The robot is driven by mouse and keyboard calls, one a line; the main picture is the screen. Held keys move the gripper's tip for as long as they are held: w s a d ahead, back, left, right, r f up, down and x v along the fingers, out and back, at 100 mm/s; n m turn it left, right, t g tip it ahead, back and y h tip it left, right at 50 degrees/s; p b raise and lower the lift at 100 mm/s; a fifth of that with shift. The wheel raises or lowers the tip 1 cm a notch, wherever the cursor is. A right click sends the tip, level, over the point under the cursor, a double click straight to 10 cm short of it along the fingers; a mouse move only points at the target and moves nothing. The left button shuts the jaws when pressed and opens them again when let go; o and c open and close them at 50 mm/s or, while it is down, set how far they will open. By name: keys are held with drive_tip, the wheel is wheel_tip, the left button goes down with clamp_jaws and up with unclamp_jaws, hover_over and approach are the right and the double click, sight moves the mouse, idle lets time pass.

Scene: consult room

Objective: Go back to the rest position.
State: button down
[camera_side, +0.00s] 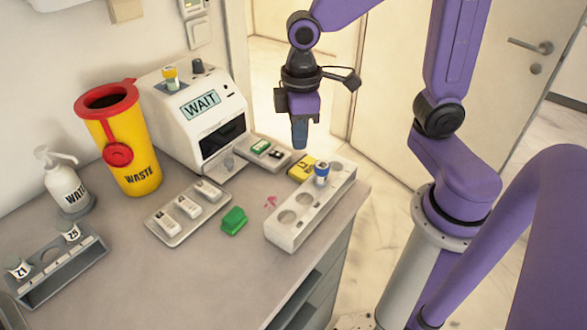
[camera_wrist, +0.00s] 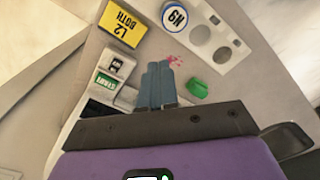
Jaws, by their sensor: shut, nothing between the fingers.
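My gripper (camera_side: 300,132) hangs from my purple arm, fingers pointing down, above the back right part of the counter. Its blue-grey fingers are together with nothing between them. In the wrist view the closed fingers (camera_wrist: 157,86) point toward the counter top. The fingers are in the air, apart from the things below. Below and near them are a white rack (camera_side: 312,210) holding a vial with a blue-rimmed cap (camera_side: 321,172), and a yellow block (camera_side: 302,168) that reads "L2 BOTH" in the wrist view (camera_wrist: 121,24).
A white analyser (camera_side: 201,112) showing "WAIT" stands at the back, beside a yellow waste bin (camera_side: 130,150). A cassette tray (camera_side: 187,213), a green block (camera_side: 233,220), a small tray (camera_side: 264,153), a pump bottle (camera_side: 66,188) and a grey vial rack (camera_side: 60,270) also stand on the counter.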

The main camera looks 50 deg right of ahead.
drive_tip(key=s+d+n, duration=0.3)
drive_tip(key=s, duration=1.1)
drive_tip(key=shift+d+f, duration=0.15)
